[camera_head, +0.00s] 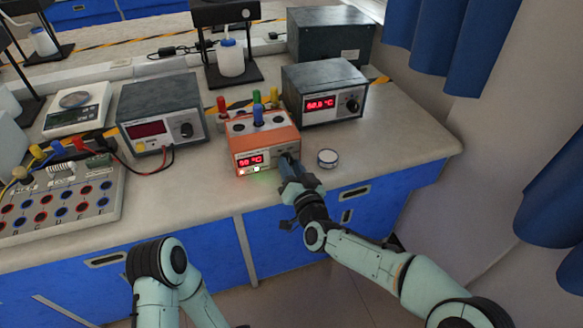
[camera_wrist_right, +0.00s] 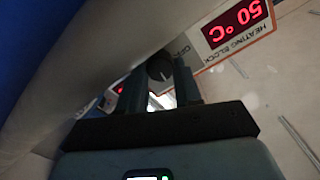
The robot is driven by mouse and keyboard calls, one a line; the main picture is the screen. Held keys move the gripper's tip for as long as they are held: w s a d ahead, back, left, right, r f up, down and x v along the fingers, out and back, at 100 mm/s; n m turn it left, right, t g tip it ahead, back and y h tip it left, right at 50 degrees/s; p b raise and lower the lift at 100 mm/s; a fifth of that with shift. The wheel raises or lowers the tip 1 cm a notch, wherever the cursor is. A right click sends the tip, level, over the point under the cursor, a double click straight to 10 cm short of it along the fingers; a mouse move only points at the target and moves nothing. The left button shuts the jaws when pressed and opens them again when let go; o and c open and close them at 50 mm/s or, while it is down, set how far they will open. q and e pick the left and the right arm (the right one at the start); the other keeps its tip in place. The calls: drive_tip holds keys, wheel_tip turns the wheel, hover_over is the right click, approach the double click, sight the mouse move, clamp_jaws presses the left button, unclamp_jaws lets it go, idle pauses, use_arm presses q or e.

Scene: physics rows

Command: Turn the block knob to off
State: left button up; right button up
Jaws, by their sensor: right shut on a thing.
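The orange heating block (camera_head: 263,142) stands near the front of the bench, with several coloured-capped tubes in its top. Its red display reads 50 °C, and small red and green lights show below it. My right gripper (camera_head: 289,165) is at the right end of its front face, over the knob. In the right wrist view, the dark round knob (camera_wrist_right: 159,66) is between the fingers of my right gripper (camera_wrist_right: 160,84), which are shut on it. The knob's pointer and the off mark cannot be read. My left arm shows at the bottom; its gripper is not in view.
A terminal board (camera_head: 62,200) with cables is at the left. The bench at right is clear.

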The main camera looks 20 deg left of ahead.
drive_tip(key=n, duration=0.3)
drive_tip(key=shift+n, duration=0.4)
drive_tip(key=n, duration=0.3)
drive_tip(key=shift+n, duration=0.3)
drive_tip(key=n, duration=0.4)
drive_tip(key=shift+a+n+p, duration=0.1)
drive_tip(key=shift+n+p, duration=0.2)
drive_tip(key=shift+p, duration=0.1)
use_arm(q)
drive_tip(key=shift+s+d+r, duration=0.5)
drive_tip(key=shift+r, duration=0.3)
use_arm(e)
drive_tip(key=shift+n, duration=2.3)
use_arm(q)
drive_tip(key=shift+p, duration=0.3)
use_arm(e)
drive_tip(key=o, duration=0.8)
drive_tip(key=shift+c, duration=0.2)
use_arm(q)
drive_tip(key=shift+s+d+r+g+p, duration=0.3)
drive_tip(key=shift+s+r+p, duration=0.1)
drive_tip(key=shift+s, duration=0.15)
drive_tip(key=shift+s+d+r+g+p, duration=0.25)
drive_tip(key=shift+s+r, duration=0.1)
drive_tip(key=shift+s, duration=0.2)
use_arm(e)
drive_tip(key=v, duration=1.3)
drive_tip(key=shift+s, duration=0.2)
